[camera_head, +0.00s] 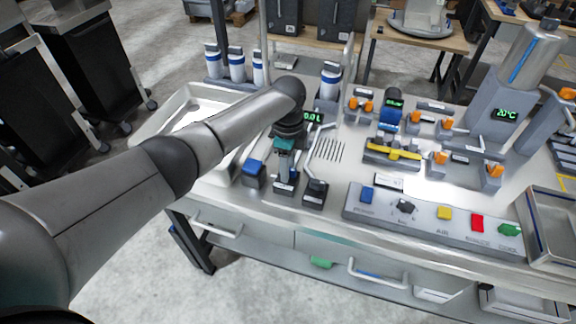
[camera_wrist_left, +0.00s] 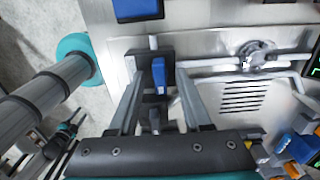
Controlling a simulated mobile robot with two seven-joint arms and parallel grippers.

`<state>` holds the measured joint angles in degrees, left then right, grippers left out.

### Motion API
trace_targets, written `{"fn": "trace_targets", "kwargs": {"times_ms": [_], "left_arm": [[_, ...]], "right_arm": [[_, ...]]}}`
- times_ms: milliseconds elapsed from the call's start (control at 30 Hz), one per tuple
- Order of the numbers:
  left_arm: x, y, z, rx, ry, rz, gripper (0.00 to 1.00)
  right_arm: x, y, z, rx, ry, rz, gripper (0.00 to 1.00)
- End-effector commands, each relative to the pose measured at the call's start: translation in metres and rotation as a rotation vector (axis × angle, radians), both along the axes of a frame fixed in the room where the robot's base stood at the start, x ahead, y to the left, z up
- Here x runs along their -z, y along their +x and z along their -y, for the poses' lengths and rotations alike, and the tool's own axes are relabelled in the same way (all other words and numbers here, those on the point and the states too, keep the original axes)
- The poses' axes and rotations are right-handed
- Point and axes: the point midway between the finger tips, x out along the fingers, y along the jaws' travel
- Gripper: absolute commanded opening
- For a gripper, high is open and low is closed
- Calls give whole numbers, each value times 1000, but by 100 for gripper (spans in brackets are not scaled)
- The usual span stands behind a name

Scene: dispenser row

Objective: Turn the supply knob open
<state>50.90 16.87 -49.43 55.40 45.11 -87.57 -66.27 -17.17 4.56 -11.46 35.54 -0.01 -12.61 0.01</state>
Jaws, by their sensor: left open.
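My left gripper (camera_head: 287,180) points down at the front left of the bench. In the left wrist view my left gripper (camera_wrist_left: 159,72) is open. Its two fingers stand on either side of a blue handle (camera_wrist_left: 160,77) on a dark block, which looks like the supply knob. I cannot tell whether the fingers touch it. In the head view the arm and gripper mostly hide this handle. A blue-topped block (camera_head: 253,168) stands just left of the gripper, and a black-topped block (camera_head: 316,189) stands just right of it. My right gripper is in neither view.
A bent pipe (camera_head: 325,143) and a slotted drain lie right of the gripper. A green-lit display (camera_head: 313,117) stands behind. A control panel (camera_head: 430,222) with coloured buttons is along the front edge. White-and-blue bottles (camera_head: 237,66) stand at the back left.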

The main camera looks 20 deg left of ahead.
Motion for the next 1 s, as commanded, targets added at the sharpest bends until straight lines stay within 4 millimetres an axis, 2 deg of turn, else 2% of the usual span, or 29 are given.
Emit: {"fn": "trace_targets", "kwargs": {"times_ms": [200,600,1000], "left_arm": [[0,0,0,0,0,-1,46],[0,0,0,0,0,-1,2],[0,0,0,-1,0,-1,0]], "right_arm": [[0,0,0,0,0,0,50],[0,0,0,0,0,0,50],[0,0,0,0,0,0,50]]}}
